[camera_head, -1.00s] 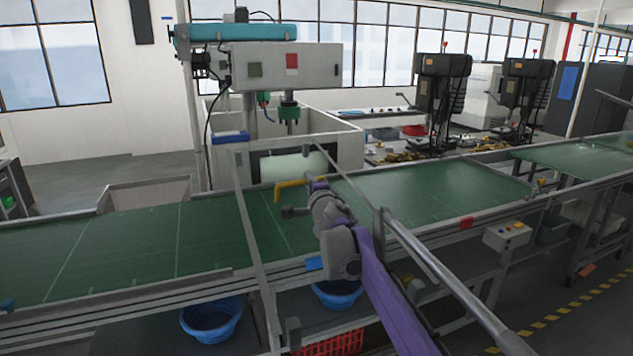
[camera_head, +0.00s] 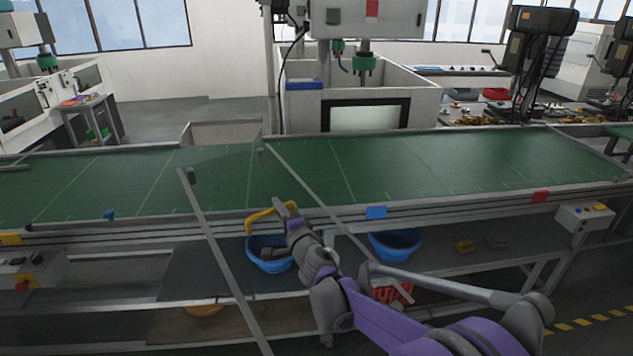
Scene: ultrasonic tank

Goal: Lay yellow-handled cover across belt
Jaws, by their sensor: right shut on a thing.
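The yellow handle (camera_head: 268,214) shows near the front edge of the green belt (camera_head: 420,165). My right gripper (camera_head: 289,209) is shut on it, with the purple arm reaching in from the lower right. Two grey rails slant down from above the belt toward me, on either side of the handle; they look like the side edges of the cover (camera_head: 222,257). The panel between them looks clear, so its outline is hard to make out. The cover lies partly over the belt and partly in front of it; I cannot tell whether it touches. My left gripper is out of view.
Blue baskets (camera_head: 395,245) stand on a shelf below the belt, with a red crate (camera_head: 392,293) lower down. A control box (camera_head: 584,217) hangs at the right. A machine (camera_head: 365,115) stands behind the belt. The belt surface looks bare.

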